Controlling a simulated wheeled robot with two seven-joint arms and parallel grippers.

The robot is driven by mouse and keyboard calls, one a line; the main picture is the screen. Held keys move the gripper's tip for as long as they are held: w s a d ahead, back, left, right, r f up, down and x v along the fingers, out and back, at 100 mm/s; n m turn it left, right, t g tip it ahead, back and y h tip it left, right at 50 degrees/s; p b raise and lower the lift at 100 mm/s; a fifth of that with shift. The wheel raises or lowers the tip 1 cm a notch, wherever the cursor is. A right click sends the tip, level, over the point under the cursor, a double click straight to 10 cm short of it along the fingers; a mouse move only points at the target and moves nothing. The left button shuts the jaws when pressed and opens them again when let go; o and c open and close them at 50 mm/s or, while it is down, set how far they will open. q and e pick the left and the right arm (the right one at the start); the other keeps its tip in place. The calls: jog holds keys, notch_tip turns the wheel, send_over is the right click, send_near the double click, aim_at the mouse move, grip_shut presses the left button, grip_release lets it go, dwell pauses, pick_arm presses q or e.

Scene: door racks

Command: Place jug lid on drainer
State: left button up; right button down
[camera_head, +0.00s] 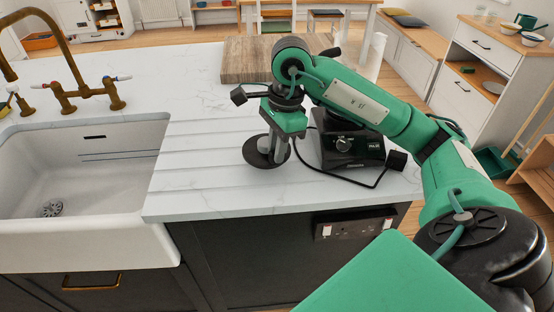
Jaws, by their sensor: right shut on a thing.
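My right gripper (276,152) points down over the drainer and is shut on the dark, round jug lid (256,159). The lid is low, at or just above the grooved surface; I cannot tell whether it touches. The fingers hide part of the lid. The drainer (190,177) is the pale, grooved marble area of the worktop, right of the sink. My left gripper is not in view.
A black appliance base (352,150) with a dial stands just right of the lid, its cable trailing to a plug (397,160). A wooden board (247,62) lies behind. The white sink (85,170) and brass tap (85,93) are at left.

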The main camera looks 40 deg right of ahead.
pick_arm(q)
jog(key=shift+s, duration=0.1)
pick_arm(e)
jog(key=shift+f, duration=1.95)
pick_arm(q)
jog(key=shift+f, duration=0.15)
pick_arm(e)
jog(key=shift+f, duration=0.15)
jog(key=c, duration=1.4)
grip_release()
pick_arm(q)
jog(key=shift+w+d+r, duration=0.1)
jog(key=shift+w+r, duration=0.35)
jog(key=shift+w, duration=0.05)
pick_arm(e)
jog(key=shift+o, duration=0.2)
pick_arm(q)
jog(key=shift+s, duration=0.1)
pick_arm(e)
jog(key=shift+r, duration=0.2)
